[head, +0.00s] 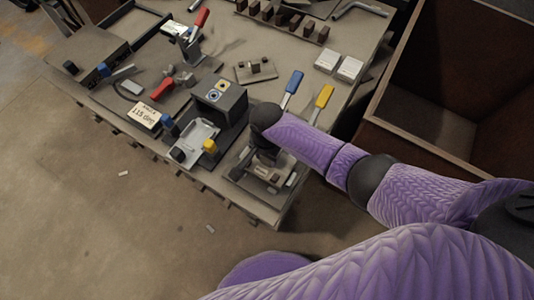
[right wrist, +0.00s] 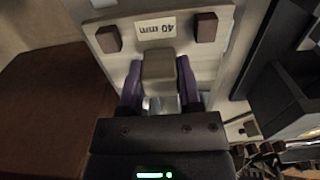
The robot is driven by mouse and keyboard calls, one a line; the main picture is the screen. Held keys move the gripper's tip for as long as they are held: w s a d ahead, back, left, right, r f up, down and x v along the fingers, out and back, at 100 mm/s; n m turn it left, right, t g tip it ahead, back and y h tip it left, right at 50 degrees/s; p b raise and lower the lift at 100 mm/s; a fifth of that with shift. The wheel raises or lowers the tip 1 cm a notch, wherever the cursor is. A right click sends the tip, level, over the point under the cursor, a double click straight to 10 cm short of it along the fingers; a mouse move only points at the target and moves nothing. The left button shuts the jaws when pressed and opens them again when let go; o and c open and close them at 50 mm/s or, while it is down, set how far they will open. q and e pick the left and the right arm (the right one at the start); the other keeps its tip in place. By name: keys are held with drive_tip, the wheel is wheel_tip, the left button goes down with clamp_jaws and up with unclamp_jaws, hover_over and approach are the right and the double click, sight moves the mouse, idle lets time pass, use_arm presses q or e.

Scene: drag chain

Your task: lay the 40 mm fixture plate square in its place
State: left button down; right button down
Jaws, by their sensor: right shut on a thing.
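The 40 mm fixture plate (right wrist: 131,50) is a pale plate with an upside-down "40 mm" label and two dark brown blocks, one on each side of the label. My right gripper (right wrist: 160,70) has its purple fingers on both sides of a grey-brown grip block in the middle of the plate and is shut on it. In the head view my right gripper (head: 266,160) is at the front corner of the bench, over the plate, and hides much of it. Whether the plate rests flat or hangs just above the surface cannot be told. My left gripper is not in view.
A dark box-shaped machine (head: 219,100) with a grey tray stands just left of my right gripper. Blue-handled (head: 292,86) and yellow-handled (head: 323,97) tools lie behind it. A brown open bin (head: 378,105) is at the right. The bench (head: 262,209) ends close in front.

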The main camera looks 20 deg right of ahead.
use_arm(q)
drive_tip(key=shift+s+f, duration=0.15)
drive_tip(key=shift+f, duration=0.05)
use_arm(e)
drive_tip(key=shift+f, duration=0.4)
use_arm(q)
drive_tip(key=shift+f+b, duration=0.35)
drive_tip(key=shift+b, duration=0.25)
use_arm(e)
drive_tip(key=shift+f, duration=0.6)
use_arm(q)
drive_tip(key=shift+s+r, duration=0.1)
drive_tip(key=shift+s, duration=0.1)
use_arm(e)
drive_tip(key=shift+c, duration=1)
unclamp_jaws()
drive_tip(key=shift+r+p, duration=0.35)
drive_tip(key=shift+r, duration=0.05)
wheel_tip(320, 180, up, 10)
drive_tip(key=p, duration=0.7)
drive_tip(key=shift+f, duration=0.45)
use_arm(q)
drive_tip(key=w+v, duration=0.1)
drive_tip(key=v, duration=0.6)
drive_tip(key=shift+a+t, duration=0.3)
